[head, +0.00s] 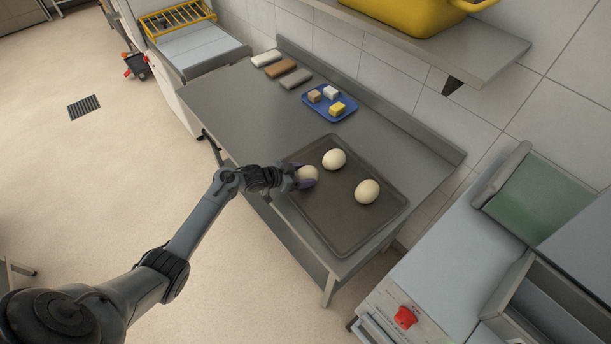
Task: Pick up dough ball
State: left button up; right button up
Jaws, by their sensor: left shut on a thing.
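Three pale round dough balls are at a dark tray (338,222) on the right part of the steel table. My left gripper (303,177) is shut on the left dough ball (308,174), at the tray's left side. Whether this ball touches the tray or is lifted a little, I cannot tell. A second dough ball (334,159) sits toward the back of the tray, and a third dough ball (367,191) sits toward its right side. My right gripper is not in view.
A blue tray (348,113) with small blocks and several flat bars (281,67) lie farther back on the table (225,105). A wall shelf (480,50) holds a yellow container (405,14). A unit with a red knob (405,317) stands at right. The table's middle is clear.

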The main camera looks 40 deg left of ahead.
aim_at(303, 172)
pick_arm(q)
jog(key=shift+r, duration=0.15)
jog(key=shift+r, duration=0.55)
notch_tip(303, 172, up, 3)
jog(key=shift+f, duration=0.2)
jog(key=w+d+r, duration=0.4)
jog(key=d+r, duration=0.3)
jog(key=d, duration=0.3)
jog(key=shift+w+d, duration=0.25)
jog(key=shift+d, duration=0.1)
jog(key=shift+r, duration=0.1)
